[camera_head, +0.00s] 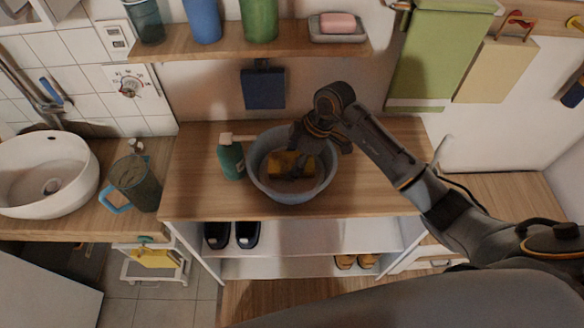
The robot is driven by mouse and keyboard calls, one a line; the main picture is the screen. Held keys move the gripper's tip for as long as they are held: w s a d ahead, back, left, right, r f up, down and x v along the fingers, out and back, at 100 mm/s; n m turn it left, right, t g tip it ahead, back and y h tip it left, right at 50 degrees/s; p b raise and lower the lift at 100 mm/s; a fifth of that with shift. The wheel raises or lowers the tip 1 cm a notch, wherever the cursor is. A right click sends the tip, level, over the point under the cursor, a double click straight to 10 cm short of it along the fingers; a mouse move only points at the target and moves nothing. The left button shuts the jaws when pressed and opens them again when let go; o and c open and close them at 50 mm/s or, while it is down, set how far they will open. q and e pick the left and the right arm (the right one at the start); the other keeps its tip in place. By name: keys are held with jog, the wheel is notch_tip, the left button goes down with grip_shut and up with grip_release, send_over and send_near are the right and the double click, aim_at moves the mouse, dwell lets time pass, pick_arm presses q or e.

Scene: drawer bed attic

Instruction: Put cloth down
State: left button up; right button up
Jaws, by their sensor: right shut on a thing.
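A grey-blue basin (255,182) stands on the wooden counter. A yellow-brown piece (280,164), which looks like the cloth, is inside the basin, partly covered by my gripper. My right gripper (296,172) reaches down into the basin from the right and is shut on this piece. I cannot tell whether the piece touches the basin's bottom. My left gripper is not in view.
A green pump bottle (231,160) stands close to the basin's left side. A wooden shelf (180,43) with cups and a soap dish (338,36) hangs above. The wooden counter (390,190) is clear right of the basin. A jug (136,184) and white sink (82,200) are at left.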

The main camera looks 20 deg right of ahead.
notch_tip(320, 180, down, 4)
jog(key=shift+r, duration=0.15)
jog(key=o, duration=1.1)
jog(key=shift+o, duration=0.2)
jog(key=v, duration=1.2)
jog(key=shift+b, duration=0.4)
